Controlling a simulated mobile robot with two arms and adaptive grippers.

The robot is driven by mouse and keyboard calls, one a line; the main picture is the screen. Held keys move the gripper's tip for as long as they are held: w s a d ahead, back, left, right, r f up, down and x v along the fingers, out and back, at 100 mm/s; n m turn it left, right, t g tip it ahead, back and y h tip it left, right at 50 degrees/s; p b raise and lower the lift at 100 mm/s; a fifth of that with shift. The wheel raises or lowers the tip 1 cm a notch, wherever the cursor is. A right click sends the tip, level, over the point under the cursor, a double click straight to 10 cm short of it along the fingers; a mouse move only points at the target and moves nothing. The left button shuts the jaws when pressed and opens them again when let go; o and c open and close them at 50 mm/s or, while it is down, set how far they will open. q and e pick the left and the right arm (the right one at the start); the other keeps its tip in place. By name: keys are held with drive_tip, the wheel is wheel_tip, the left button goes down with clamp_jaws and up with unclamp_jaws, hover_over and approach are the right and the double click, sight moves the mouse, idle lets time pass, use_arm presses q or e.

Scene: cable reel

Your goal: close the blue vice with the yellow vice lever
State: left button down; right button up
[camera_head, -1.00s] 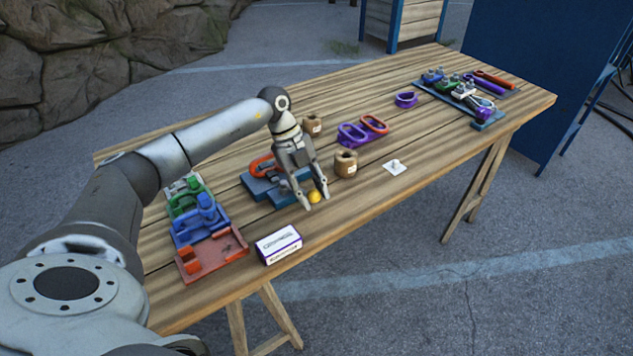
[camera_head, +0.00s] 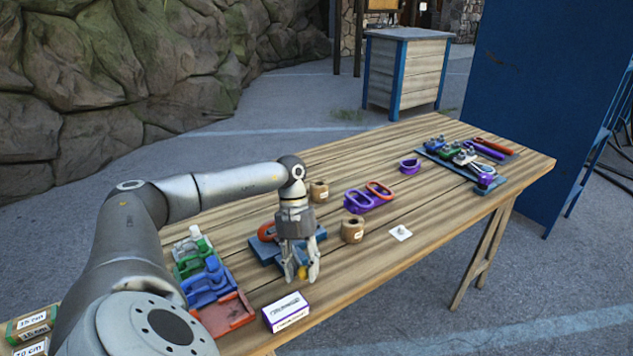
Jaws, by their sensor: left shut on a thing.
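The blue vice (camera_head: 262,249) lies on the wooden table, left of the middle. An orange ring-shaped piece (camera_head: 265,232) sits at its back part. The yellow vice lever (camera_head: 302,272) shows as a small yellow knob at the vice's front end. My left gripper (camera_head: 301,276) points down over that end, with its fingers on either side of the lever, shut on it. The gripper hides part of the vice, so the gap between its jaws cannot be made out. My right gripper is not in view.
Green, blue and red holders (camera_head: 222,313) stand left of the vice. A white and purple box (camera_head: 286,312) lies in front of it. Two cable reels (camera_head: 352,229) and a purple holder (camera_head: 366,203) are to the right. The right front of the table is mostly clear.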

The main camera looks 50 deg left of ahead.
use_arm(q)
drive_tip(key=shift+w+a+r, duration=0.15)
drive_tip(key=shift+a+r, duration=0.05)
drive_tip(key=c, duration=1.2)
unclamp_jaws()
drive_tip(key=shift+o, duration=1.3)
drive_tip(key=shift+f, duration=0.25)
drive_tip(key=v, duration=1.2)
